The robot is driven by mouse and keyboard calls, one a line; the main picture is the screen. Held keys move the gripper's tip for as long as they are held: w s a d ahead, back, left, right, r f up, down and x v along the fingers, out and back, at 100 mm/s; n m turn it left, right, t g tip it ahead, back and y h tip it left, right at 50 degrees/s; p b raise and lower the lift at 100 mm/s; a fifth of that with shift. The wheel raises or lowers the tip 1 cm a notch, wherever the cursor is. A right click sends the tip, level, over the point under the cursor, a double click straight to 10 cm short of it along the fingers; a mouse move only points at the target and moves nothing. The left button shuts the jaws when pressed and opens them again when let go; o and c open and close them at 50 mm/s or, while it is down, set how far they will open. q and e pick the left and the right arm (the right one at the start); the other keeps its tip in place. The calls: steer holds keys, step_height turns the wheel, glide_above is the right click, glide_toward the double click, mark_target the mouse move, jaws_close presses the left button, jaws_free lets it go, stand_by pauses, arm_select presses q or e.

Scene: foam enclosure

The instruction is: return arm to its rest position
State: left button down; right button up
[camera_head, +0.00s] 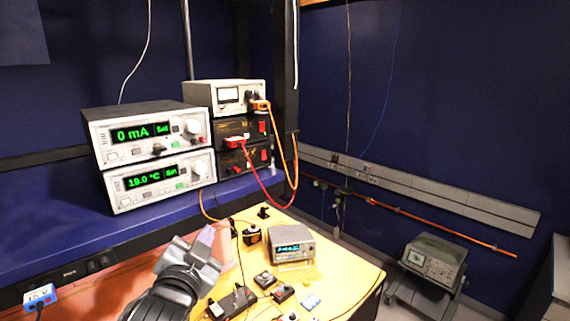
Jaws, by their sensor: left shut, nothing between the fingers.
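My left gripper (208,238) shows at the lower left of the head view, above the left part of the yellow table (345,268). Its grey and black arm comes up from the bottom edge. Its fingers are shut with nothing between them, and it touches no object that I can make out. My right gripper is not in view.
A small meter (291,246) and several small dark devices, including a black box (232,302), stand on the table. A blue shelf (60,228) behind holds stacked instruments (150,135) with red and orange cables (296,165). An oscilloscope (434,259) stands on a cart at right.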

arm_select(q)
steer(key=s+f+n+g+h+p, duration=0.1)
steer(key=s+f+g+p, duration=0.45)
steer(key=f, duration=0.85)
steer(key=s+f+n+g, duration=0.1)
steer(key=s+f+g, duration=0.1)
steer(key=s+f, duration=0.9)
steer(key=s+a+f+n+g+p, duration=0.1)
steer(key=s+a+f+g, duration=0.1)
steer(key=s, duration=0.7)
steer(key=s+a+f+n+g+p, duration=0.1)
steer(key=s+a+f+n+g, duration=0.1)
steer(key=s+f+g, duration=0.3)
steer(key=s+f, duration=0.1)
steer(key=s, duration=0.3)
steer(key=shift+s+a+f+y+p, duration=0.2)
steer(key=shift+s+f+y+p, duration=0.1)
steer(key=shift+s+y+p, duration=0.1)
